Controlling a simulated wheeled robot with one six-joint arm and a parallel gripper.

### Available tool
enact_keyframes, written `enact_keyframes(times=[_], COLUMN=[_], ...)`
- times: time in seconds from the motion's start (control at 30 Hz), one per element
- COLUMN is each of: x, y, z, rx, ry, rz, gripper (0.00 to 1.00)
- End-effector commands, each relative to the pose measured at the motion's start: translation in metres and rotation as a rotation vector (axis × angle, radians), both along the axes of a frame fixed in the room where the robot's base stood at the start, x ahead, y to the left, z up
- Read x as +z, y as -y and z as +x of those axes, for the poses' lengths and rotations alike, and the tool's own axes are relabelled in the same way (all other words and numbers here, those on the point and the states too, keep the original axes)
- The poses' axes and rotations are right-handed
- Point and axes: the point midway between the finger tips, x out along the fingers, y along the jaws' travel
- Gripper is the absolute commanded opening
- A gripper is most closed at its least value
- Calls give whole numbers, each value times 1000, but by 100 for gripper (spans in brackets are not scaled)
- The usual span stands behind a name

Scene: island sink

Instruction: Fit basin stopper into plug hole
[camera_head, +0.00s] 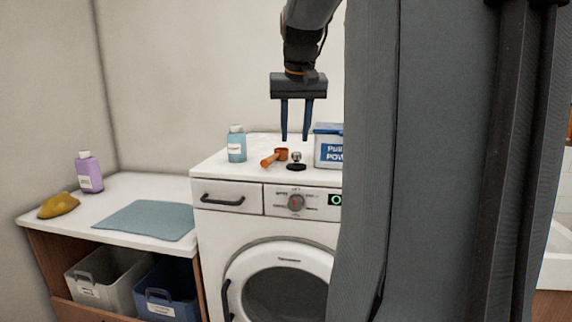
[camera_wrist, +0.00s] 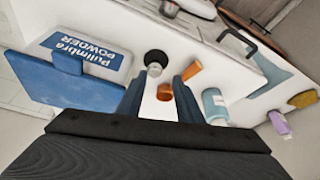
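The basin stopper (camera_head: 296,166), a black disc with a metal knob on top, sits on the white washing machine top near its front edge. It also shows in the wrist view (camera_wrist: 155,58), just beyond the fingertips. My gripper (camera_head: 296,138) points down above the machine top, over the stopper area in the head view. Its two blue fingers are apart with nothing held between them; they also show in the wrist view (camera_wrist: 158,82). The plug hole is not visible in either view.
An orange scoop (camera_head: 269,161) lies close left of the stopper. A blue bottle (camera_head: 237,146) stands farther left, a washing powder box (camera_head: 328,150) to the right. A lower counter (camera_head: 100,228) holds a purple bottle, yellow sponge and cloth. A white edge (camera_head: 556,258) shows far right.

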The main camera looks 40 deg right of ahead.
Motion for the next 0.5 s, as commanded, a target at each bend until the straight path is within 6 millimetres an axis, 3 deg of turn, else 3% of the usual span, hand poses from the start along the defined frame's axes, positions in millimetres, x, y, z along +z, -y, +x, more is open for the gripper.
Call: enact_keyframes(times=[0.13,0.5], x=[4,-34], y=[14,24], z=[-3,7], rx=[-25,-29], ry=[4,2], rz=[-3,-2], gripper=[33,33])
